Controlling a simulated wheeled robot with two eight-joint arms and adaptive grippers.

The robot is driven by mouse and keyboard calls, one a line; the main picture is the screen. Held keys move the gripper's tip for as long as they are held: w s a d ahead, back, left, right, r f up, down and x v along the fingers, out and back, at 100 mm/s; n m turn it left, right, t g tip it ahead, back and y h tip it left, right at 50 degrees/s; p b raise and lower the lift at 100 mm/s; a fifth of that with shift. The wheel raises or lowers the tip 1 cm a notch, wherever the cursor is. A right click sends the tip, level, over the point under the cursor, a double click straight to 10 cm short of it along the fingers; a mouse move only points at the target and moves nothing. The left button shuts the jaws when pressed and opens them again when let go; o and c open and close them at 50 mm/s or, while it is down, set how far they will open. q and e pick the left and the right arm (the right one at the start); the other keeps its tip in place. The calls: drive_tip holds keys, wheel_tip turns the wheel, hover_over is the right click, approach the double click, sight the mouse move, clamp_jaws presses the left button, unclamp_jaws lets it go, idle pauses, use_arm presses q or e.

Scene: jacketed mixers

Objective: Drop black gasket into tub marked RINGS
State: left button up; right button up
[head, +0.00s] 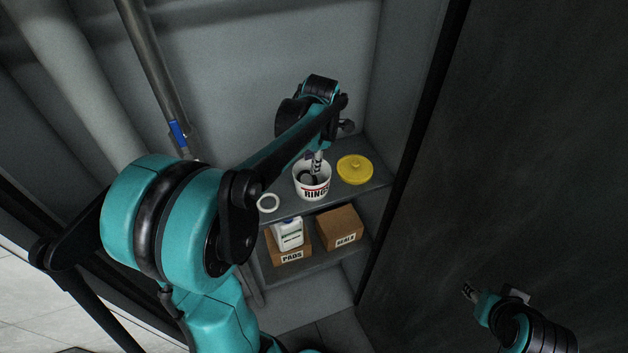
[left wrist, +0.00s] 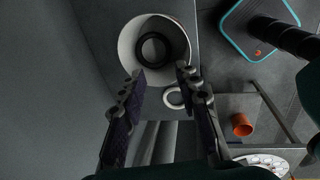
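The white tub (head: 312,190) marked RINGS stands upright on the upper shelf, and its open mouth also shows in the left wrist view (left wrist: 182,48). The black gasket (left wrist: 137,49) lies inside the tub, seen whole through its mouth; in the head view only a dark part shows inside the rim. My left gripper (head: 318,165) is over the tub, and in the left wrist view its fingers (left wrist: 161,73) are apart with nothing between them. My right gripper (head: 468,291) is at the lower right, away from the shelf; its fingers are too small to judge.
A white ring (head: 260,205) lies beside the tub, left of it. A yellow lid (head: 354,169) lies to its right. On the lower shelf are boxes marked PADS (head: 291,257) and SEALS (head: 340,226), and a white bottle (head: 288,235). A cabinet wall (head: 398,150) bounds the right.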

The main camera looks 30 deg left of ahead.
use_arm(q)
wheel_tip(320, 180, up, 8)
drive_tip(key=s+d, duration=0.1)
drive_tip(key=shift+d, duration=0.1)
idle(0.3)
drive_tip(key=s+d+f+m+t+b, duration=0.2)
drive_tip(key=s+f+m+b, duration=0.3)
drive_tip(key=f+m+b, duration=0.4)
drive_tip(key=s+d+f+m+t+h+b, duration=0.1)
drive_tip(key=s+d+f+m+b, duration=0.4)
drive_tip(key=f, duration=1.2)
drive_tip(key=s+d+f+m+t+b, duration=0.2)
drive_tip(key=s+d+f+m+b, duration=0.2)
drive_tip(key=f+m+b, duration=0.9)
drive_tip(key=s+m+b, duration=0.1)
drive_tip(key=b, duration=0.4)
drive_tip(key=shift+s+f+t+h, duration=0.3)
drive_tip(key=shift+f+t, duration=0.05)
drive_tip(key=shift+t, duration=0.05)
